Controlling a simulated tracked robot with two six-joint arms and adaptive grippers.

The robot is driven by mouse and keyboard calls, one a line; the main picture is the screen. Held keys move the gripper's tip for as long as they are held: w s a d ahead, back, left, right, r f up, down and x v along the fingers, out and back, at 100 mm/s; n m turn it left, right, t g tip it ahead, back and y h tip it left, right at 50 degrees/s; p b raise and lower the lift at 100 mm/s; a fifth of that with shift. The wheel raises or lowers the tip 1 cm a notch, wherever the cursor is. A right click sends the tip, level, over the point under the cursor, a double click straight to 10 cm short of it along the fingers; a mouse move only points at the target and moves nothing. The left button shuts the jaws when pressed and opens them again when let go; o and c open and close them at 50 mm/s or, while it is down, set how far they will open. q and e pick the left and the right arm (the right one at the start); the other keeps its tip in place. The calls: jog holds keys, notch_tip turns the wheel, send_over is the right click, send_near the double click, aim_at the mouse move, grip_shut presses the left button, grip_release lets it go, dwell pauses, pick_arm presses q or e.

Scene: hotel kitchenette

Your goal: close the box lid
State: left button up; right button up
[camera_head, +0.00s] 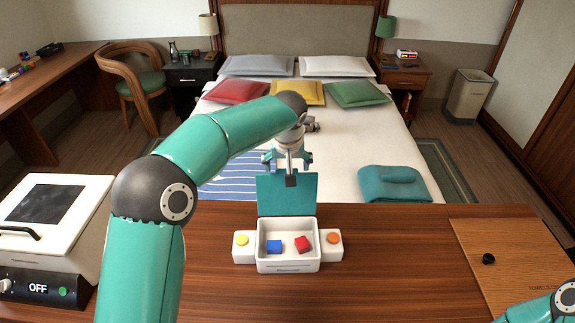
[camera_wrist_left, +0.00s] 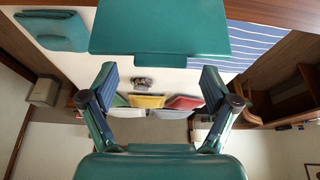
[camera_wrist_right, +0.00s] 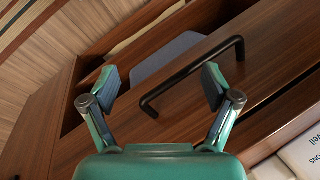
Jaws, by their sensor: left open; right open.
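My left gripper (camera_head: 287,162) is open and empty, above and apparently just beyond the lid's top edge. In the left wrist view the lid (camera_wrist_left: 160,30) lies ahead of the spread fingers, which look clear of it. My right gripper (camera_wrist_right: 162,84) is open and empty, near a dark bar handle (camera_wrist_right: 192,76) on a wooden front; it is outside the head view.
Side blocks with a yellow button (camera_head: 242,240) and an orange button (camera_head: 333,238) flank the box. A white appliance (camera_head: 50,225) with a lit OFF display stands at left. A light wooden board (camera_head: 515,255) with a black knob lies at right. The counter around the box is clear.

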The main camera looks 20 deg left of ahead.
pick_arm(q)
jog(key=shift+x, duration=0.8)
grip_shut()
jog(key=shift+d, duration=0.1)
